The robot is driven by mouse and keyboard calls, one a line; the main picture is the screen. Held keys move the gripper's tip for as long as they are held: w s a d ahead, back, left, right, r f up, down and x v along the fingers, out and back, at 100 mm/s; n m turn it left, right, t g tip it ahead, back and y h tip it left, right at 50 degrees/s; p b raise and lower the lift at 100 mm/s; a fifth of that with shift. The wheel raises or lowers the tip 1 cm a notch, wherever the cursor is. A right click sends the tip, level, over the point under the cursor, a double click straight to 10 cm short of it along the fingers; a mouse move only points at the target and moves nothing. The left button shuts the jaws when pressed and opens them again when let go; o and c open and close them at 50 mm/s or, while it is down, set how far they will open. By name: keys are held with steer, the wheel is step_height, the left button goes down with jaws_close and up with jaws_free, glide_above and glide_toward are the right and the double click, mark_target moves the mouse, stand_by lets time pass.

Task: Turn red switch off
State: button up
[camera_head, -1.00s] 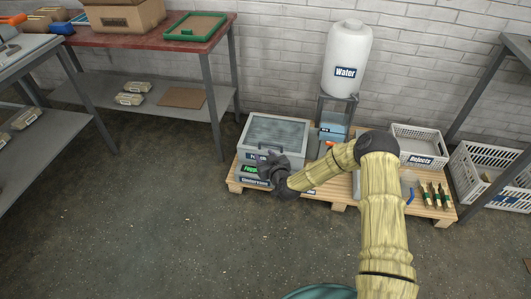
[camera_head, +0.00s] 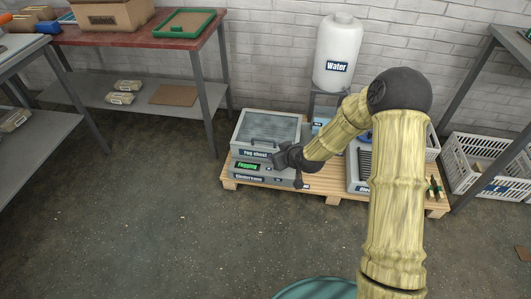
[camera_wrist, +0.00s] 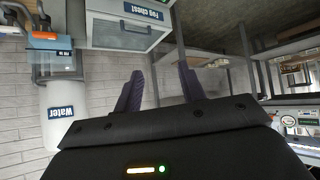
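No red switch can be made out in either view; my gripper and arm may hide it. The grey fog chest (camera_head: 270,130) stands on a wooden pallet, its lid down. A base unit (camera_head: 238,172) under it has a lit green display (camera_head: 246,166) that seems to read "Fogging". My dark gripper (camera_head: 290,168) is in front of the chest's right front corner, covering part of the base unit. In the wrist view the chest (camera_wrist: 130,30) is at the top, and my gripper (camera_wrist: 159,70) has its two fingers apart with nothing between them.
A white water tank (camera_head: 338,52) stands behind the pallet (camera_head: 330,199). An orange part (camera_wrist: 43,35) shows near the tank in the wrist view. A red-topped table (camera_head: 130,37) is at the left, a white crate (camera_head: 480,165) at the right.

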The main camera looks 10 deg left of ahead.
steer(key=s+d+r+m+g+h, duration=0.2)
steer(key=s+d+r, duration=0.5)
steer(key=s, duration=0.5)
steer(key=s+d+r+m+g+h, duration=0.3)
steer(key=s+d+r+m, duration=0.2)
steer(key=s+d, duration=0.7)
steer(key=shift+s+r+m+h, duration=0.3)
steer(key=shift+s+r, duration=0.3)
steer(key=shift+r, duration=0.3)
